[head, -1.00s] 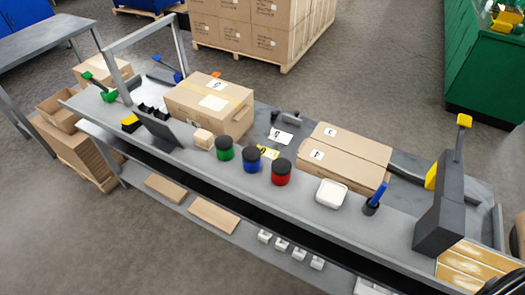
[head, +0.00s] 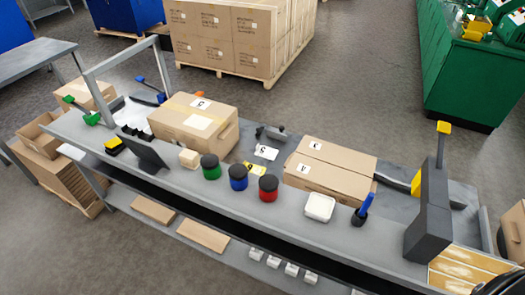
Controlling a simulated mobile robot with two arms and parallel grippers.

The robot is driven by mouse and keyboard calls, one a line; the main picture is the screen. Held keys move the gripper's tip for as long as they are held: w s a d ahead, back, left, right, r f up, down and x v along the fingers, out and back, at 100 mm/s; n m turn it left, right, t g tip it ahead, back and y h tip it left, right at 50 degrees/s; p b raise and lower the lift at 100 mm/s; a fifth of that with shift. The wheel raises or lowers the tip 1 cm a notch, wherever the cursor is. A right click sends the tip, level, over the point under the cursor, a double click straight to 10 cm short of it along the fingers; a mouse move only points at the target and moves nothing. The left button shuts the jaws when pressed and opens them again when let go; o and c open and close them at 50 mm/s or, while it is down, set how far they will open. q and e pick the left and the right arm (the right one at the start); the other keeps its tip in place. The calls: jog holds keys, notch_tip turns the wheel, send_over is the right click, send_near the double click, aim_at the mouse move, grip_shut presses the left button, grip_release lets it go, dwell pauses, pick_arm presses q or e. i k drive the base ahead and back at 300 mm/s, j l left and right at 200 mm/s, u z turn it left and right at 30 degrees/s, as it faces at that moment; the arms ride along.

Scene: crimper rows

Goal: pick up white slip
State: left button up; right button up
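A white slip (head: 266,152) with a dark printed mark lies flat on the grey workbench (head: 330,232), behind the jars and left of the flat cartons. A yellow slip (head: 253,168) lies just in front of it, partly hidden behind the blue and red jars. Neither of my grippers can be made out in the head view, and nothing touches the white slip.
Green (head: 210,167), blue (head: 238,177) and red (head: 268,188) jars stand in front of the slip. A large carton (head: 180,132) is to its left, flat cartons (head: 330,165) to its right. A white dish (head: 319,207) and dark upright block (head: 428,215) stand farther right.

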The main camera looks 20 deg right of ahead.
aim_at(264, 152)
jog(key=i+j+u, duration=0.15)
jog(key=i+j, duration=0.25)
jog(key=i+j+u, duration=0.2)
jog(key=i, duration=0.3)
jog(key=j, duration=0.1)
